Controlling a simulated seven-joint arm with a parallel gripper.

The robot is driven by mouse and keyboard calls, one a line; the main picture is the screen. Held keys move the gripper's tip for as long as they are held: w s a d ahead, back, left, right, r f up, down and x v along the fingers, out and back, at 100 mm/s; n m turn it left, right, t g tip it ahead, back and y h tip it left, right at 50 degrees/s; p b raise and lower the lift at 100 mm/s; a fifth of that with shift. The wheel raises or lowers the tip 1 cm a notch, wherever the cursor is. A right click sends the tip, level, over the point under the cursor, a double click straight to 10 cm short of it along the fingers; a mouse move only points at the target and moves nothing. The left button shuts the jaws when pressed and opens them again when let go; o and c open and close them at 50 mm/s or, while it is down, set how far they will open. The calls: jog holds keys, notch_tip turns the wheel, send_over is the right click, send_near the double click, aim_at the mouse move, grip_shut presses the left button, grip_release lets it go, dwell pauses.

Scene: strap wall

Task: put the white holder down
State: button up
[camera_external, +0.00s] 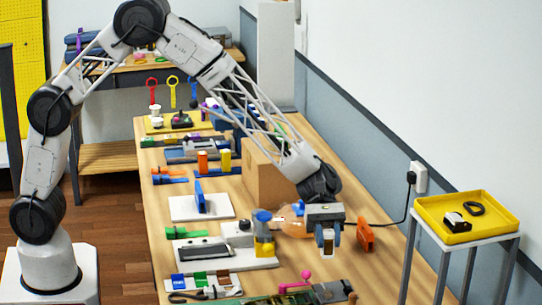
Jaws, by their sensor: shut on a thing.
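My gripper (328,237) points down over the right side of the wooden table, at the end of my outstretched arm. Its blue-grey fingers are shut on a small white holder (328,246), of which a pale and brown part shows between and below them. The holder seems to be above the tabletop, but its exact height cannot be told. The fingers hide much of it.
An orange block (365,234) stands just right of my gripper. A cardboard box (268,175) stands behind it. A green board (305,295) lies in front. A yellow tray (480,225) stands apart at right.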

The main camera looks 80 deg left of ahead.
jog(key=s+a+r+n+t, duration=0.1)
jog(key=s+a+r, duration=0.2)
jog(key=r, duration=0.2)
jog(key=shift+s+a+r+n+t, duration=0.2)
jog(key=shift+n+t, duration=0.1)
jog(key=shift+t, duration=0.1)
jog(key=shift+f, duration=0.1)
jog(key=shift+d+f, duration=0.1)
jog(key=shift+f, duration=3)
jog(key=shift+f, duration=0.1)
jog(key=shift+f, duration=1.75)
jog(key=shift+f, duration=0.15)
jog(key=o, duration=1)
jog(key=shift+r, duration=0.2)
